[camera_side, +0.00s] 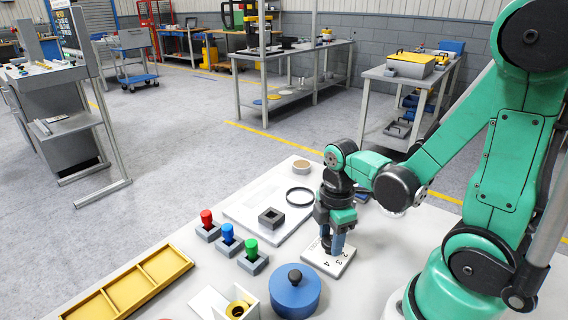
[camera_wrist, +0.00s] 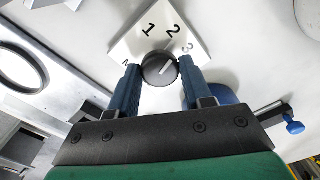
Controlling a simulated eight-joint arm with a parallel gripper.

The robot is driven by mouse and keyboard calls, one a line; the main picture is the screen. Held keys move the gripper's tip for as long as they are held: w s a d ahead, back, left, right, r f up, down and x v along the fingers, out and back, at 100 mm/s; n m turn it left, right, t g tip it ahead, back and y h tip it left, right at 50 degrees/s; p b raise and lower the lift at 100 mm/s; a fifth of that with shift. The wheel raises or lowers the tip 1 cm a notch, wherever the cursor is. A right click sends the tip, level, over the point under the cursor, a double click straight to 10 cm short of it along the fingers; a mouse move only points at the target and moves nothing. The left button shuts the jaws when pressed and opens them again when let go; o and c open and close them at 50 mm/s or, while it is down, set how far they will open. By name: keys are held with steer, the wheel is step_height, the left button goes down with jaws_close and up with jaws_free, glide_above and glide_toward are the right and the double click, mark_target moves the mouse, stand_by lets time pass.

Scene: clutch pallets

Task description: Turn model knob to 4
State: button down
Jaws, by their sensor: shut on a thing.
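The model knob (camera_wrist: 158,70) is a round dark knob with a pale pointer line. It sits on a white square plate (camera_wrist: 125,45) marked 1, 2 and 3 in the wrist view. In the side view the plate (camera_side: 342,262) shows 2, 3 and 4, and the knob is mostly hidden by the fingers. My gripper (camera_side: 332,250) points down over the plate. In the wrist view my gripper (camera_wrist: 159,65) is shut on the knob, one blue finger on each side. The 4 is hidden there.
A blue round lidded pot (camera_side: 295,295) stands close in front of the plate. Red, blue and green pegs (camera_side: 228,238) in grey blocks and a yellow tray (camera_side: 135,287) are to the left. A pale board with a black ring (camera_side: 299,196) lies behind.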

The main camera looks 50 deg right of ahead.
steer(key=m, duration=1.2)
steer(key=shift+m, duration=2.1)
steer(key=shift+c, duration=1.8)
jaws_free()
steer(key=shift+r, duration=0.15)
